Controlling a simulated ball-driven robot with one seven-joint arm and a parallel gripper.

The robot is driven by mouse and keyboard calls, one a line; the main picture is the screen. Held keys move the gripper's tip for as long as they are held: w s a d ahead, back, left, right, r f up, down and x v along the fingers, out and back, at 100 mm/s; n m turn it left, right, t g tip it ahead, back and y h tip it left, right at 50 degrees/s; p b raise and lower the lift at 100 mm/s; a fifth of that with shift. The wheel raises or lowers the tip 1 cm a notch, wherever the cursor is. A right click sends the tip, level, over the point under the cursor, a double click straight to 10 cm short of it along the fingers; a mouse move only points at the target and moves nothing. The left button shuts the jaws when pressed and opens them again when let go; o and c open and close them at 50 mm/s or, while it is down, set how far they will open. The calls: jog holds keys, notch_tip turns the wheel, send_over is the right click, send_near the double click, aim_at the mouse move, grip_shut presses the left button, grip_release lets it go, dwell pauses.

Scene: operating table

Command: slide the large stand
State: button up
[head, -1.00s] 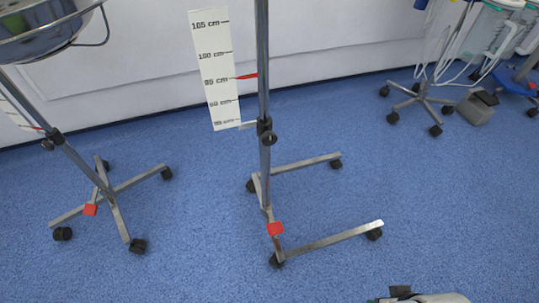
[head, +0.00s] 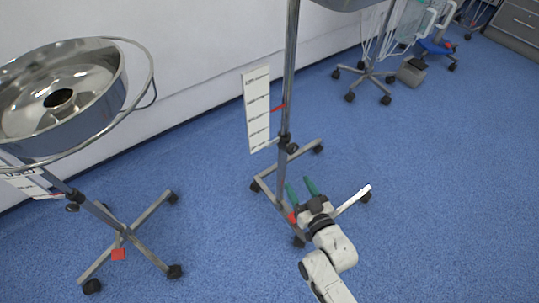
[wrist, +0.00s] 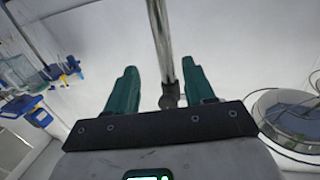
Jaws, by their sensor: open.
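The large stand (head: 290,75) has an upright metal pole, a wheeled U-shaped base and a white height scale card (head: 257,110). My gripper (head: 302,184) is open and empty, low over the base, with green fingers pointing at the lower pole. In the wrist view the pole (wrist: 160,35) and its dark clamp knob (wrist: 169,97) show between the two fingers. The fingers appear apart from the pole; how far is unclear. My gripper hides part of the base and its red tag.
A second wheeled stand with a round steel basin (head: 105,98) is at the left. A white wall runs behind. A wheeled stand with tubing (head: 370,75) and a grey box (head: 412,72) are at the far right. Blue floor at the right is clear.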

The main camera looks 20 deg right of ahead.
aim_at(284, 163)
jog(key=w+b, duration=0.1)
jog(key=w, duration=0.2)
jog(key=w+a+b, duration=0.1)
jog(key=w, duration=0.2)
jog(key=w+b, duration=0.1)
jog(key=w, duration=0.2)
jog(key=shift+w+a+r, duration=0.2)
jog(key=shift+w+a, duration=0.05)
jog(key=shift+w, duration=0.05)
jog(key=shift+w+r+b, duration=0.1)
jog(key=shift+w+b, duration=0.3)
jog(key=shift+w, duration=0.25)
jog(key=shift+c, duration=0.2)
grip_shut()
